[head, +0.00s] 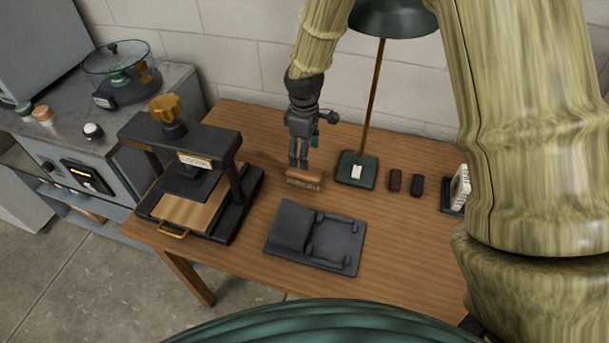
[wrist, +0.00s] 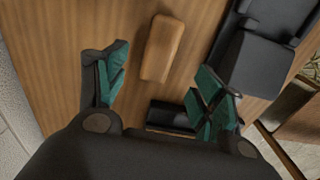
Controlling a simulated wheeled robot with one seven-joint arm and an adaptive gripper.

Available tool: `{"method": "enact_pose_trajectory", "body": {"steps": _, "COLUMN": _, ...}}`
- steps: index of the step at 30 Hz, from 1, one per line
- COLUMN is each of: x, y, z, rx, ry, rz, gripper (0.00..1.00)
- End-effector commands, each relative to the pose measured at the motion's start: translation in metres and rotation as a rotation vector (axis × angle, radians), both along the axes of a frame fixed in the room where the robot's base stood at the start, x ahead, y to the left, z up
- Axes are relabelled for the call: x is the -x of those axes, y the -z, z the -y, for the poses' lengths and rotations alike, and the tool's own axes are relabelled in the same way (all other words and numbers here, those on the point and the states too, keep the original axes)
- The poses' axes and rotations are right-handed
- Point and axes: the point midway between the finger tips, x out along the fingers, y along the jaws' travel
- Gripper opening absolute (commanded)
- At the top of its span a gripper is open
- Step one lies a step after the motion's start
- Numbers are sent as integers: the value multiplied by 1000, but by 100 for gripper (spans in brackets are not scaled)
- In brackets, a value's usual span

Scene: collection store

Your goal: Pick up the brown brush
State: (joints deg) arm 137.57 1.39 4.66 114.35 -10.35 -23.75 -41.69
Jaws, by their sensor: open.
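The brown brush (head: 304,180) lies on the wooden table, with a smooth wooden back on top and paler bristles below. In the wrist view its wooden back (wrist: 162,48) stands lengthwise in the upper middle. My gripper (head: 301,160) hangs just above and behind the brush, pointing down. Its two green-padded fingers are apart with nothing between them in the wrist view (wrist: 163,73).
A black tray-like cradle (head: 290,224) lies in front of the brush. A black press (head: 232,188) stands to the left. A lamp base (head: 357,171) is close on the right, its pole rising beside my arm. Two small dark blocks (head: 394,180) (head: 417,186) lie farther right.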

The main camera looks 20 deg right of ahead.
Motion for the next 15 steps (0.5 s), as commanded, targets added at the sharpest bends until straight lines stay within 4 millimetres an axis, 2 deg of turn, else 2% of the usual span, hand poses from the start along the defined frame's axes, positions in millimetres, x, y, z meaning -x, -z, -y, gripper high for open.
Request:
{"method": "enact_pose_trajectory", "body": {"steps": 7, "x": -1, "y": 30, "z": -2, "rx": 0, "ry": -4, "rz": -1, "gripper": 68}}
{"method": "enact_pose_trajectory", "body": {"steps": 15, "x": -1, "y": 45, "z": -3, "rx": 1, "ry": -5, "rz": 1, "gripper": 68}}
